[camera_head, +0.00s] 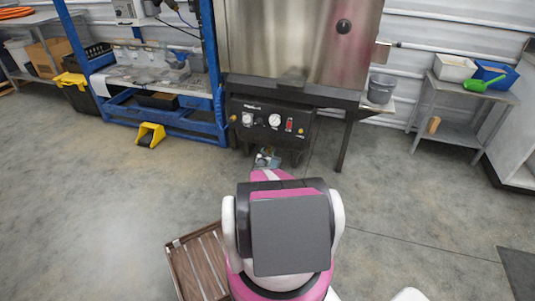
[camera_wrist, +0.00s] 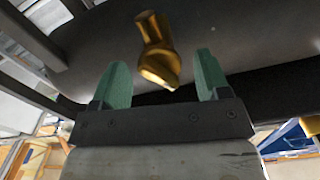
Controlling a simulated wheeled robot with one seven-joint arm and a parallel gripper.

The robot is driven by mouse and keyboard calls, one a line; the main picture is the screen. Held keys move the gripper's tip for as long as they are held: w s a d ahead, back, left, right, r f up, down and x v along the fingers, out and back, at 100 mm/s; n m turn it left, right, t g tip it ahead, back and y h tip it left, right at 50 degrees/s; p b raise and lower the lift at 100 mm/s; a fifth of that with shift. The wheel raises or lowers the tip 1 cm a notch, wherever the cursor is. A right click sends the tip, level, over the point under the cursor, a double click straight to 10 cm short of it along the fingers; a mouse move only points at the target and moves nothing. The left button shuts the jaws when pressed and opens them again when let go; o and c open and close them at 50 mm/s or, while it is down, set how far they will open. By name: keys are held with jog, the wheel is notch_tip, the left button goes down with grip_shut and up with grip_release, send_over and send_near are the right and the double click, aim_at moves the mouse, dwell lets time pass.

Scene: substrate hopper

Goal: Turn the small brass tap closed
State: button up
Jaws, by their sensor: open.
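The small brass tap (camera_wrist: 157,52) shows in the wrist view at top centre, against a dark grey surface. Its lower end hangs between the two green fingertips of my gripper (camera_wrist: 161,78). The fingers are wide apart, with a gap on each side of the tap, and I see no contact. How far the tap lies in depth from the fingers I cannot tell. In the head view my gripper is a small grey shape (camera_head: 266,158) below the black control panel, partly hidden by my arm. I cannot make out the tap in the head view.
A steel hopper (camera_head: 290,40) stands above a black panel (camera_head: 271,122) with a gauge and knobs. A grey bucket (camera_head: 381,88) sits to its right. A blue-framed bench (camera_head: 160,118) stands left. A wooden slatted crate (camera_head: 200,262) lies beside my base. Open floor lies either side.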

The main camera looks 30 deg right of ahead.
jog(key=v, duration=0.9)
jog(key=shift+a, duration=0.2)
jog(key=shift+s, duration=0.1)
